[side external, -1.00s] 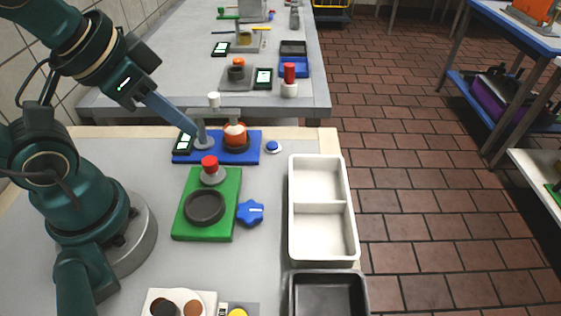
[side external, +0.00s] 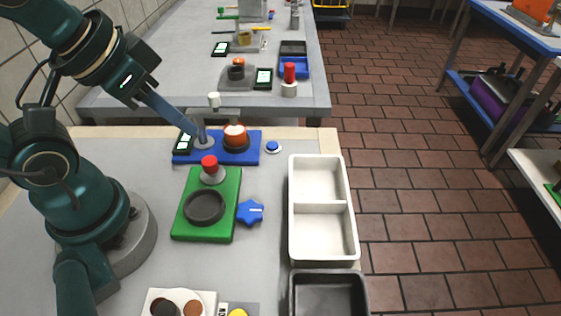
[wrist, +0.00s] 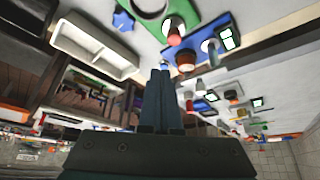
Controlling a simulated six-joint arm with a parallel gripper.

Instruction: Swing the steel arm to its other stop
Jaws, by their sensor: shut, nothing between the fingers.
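A blue board (side external: 253,149) lies at the back of the near table. On it stand a grey round post base (side external: 206,143) and an orange cup with a pale top (side external: 235,136) in a dark ring. A grey steel arm (side external: 229,111) with a white knob (side external: 214,99) shows above and behind them; its exact joint to the post is hard to make out. My gripper (side external: 194,134) is shut and empty, slanting down beside the post. I cannot tell whether it touches. In the wrist view the shut fingers (wrist: 162,75) point toward the blue board (wrist: 207,45).
A green board (side external: 225,218) with a dark ring and red-topped knob lies nearer. A blue star knob (side external: 250,212), a blue button (side external: 273,147) and a white two-part tray (side external: 323,205) stand right of it. A small screen (side external: 184,143) stands left of the post.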

